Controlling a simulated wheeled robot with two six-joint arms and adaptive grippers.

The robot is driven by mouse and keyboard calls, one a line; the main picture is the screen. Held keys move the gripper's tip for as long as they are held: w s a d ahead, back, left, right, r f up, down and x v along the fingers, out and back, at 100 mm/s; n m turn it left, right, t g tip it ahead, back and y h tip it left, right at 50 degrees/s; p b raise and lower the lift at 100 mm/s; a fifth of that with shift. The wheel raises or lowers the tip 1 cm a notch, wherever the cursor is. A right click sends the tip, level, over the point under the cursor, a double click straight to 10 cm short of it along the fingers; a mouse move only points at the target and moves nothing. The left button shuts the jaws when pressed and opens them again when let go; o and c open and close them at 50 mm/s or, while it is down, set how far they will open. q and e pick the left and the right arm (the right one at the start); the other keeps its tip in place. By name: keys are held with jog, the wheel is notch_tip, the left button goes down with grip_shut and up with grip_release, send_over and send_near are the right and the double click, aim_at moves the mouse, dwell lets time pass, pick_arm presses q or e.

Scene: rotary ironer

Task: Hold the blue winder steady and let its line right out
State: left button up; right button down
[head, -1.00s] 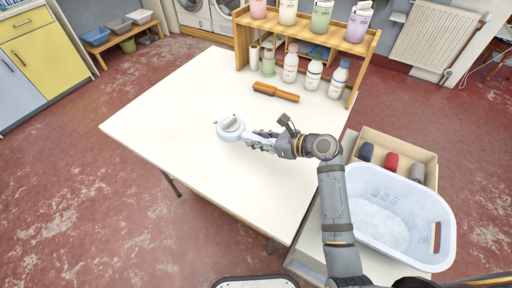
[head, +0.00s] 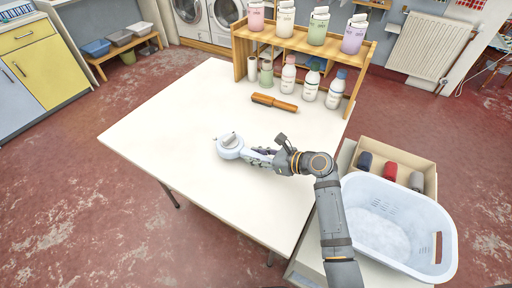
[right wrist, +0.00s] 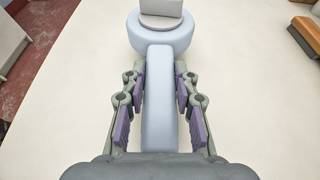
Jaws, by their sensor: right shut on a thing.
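The blue winder (head: 230,148) is pale blue, with a round body, a grey piece on top and a straight handle. It is over the white table (head: 170,120); I cannot tell whether it touches the top. My right gripper (head: 252,155) is shut on the handle, coming from the right. In the right wrist view the purple finger pads lie along both sides of the winder's handle (right wrist: 159,100), and the round body (right wrist: 160,38) is beyond the fingertips. No line can be made out in either view. My left gripper is not in view.
An orange-brown brush (head: 275,103) lies behind the winder. A wooden shelf (head: 300,42) with several bottles stands at the table's back. A white basket (head: 440,215) and a cardboard box (head: 400,150) are on the right. The table's left part is clear.

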jog(key=shift+f, duration=0.1)
jog(key=shift+f, duration=1.15)
jog(key=shift+f, duration=0.15)
jog(key=c, duration=1.2)
grip_release()
jog(key=shift+r+p, duration=0.3)
jog(key=shift+p, duration=0.6)
